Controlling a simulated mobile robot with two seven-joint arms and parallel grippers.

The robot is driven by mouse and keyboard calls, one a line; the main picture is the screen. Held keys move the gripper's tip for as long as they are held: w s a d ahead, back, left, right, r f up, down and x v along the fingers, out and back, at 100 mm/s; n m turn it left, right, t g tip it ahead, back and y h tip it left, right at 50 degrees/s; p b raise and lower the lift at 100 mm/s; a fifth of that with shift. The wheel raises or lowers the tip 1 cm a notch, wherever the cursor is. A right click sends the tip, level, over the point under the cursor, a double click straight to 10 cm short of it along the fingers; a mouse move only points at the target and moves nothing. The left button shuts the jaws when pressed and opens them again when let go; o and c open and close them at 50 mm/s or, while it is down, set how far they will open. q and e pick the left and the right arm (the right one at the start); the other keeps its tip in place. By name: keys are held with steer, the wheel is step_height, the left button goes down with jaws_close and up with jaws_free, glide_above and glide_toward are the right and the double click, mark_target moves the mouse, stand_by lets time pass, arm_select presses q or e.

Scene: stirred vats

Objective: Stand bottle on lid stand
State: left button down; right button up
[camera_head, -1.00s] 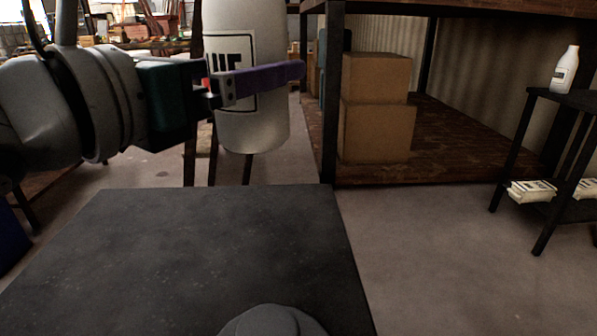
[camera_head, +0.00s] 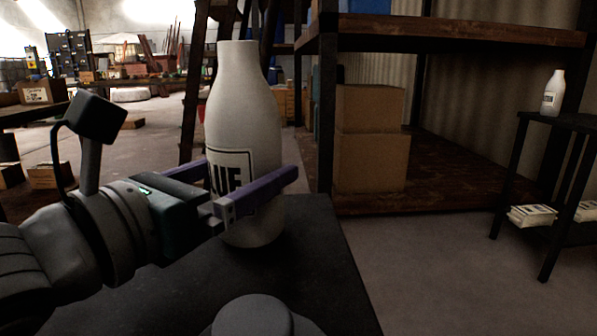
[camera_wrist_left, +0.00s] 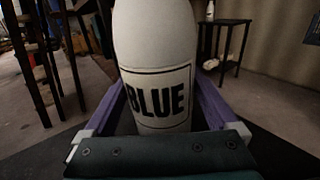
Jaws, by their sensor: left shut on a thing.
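My left gripper (camera_head: 228,191) is shut around the lower half of a white bottle (camera_head: 240,105), its purple fingers on either side. The bottle is upright, with a bare neck and a label reading BLUE; the label shows in full in the left wrist view (camera_wrist_left: 157,97). The bottle's base appears over a dark flat top (camera_head: 325,270); I cannot tell whether it touches it. This dark top may be the lid stand, but nothing marks it as such. My right gripper is not in view.
A small black stand (camera_head: 555,122) at right carries another white bottle (camera_head: 553,93), with white packs (camera_head: 532,216) on its lower shelf. Cardboard boxes (camera_head: 368,150) sit on a rack behind. A grey rounded shape (camera_head: 253,315) shows at the bottom edge. Open floor (camera_head: 430,270) lies right of the dark top.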

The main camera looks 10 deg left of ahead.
arm_select(q)
steer(key=shift+f, duration=0.15)
jaws_free()
steer(key=shift+s+r, duration=0.1)
steer(key=shift+r, duration=0.15)
steer(key=p+v, duration=0.2)
steer(key=v, duration=1)
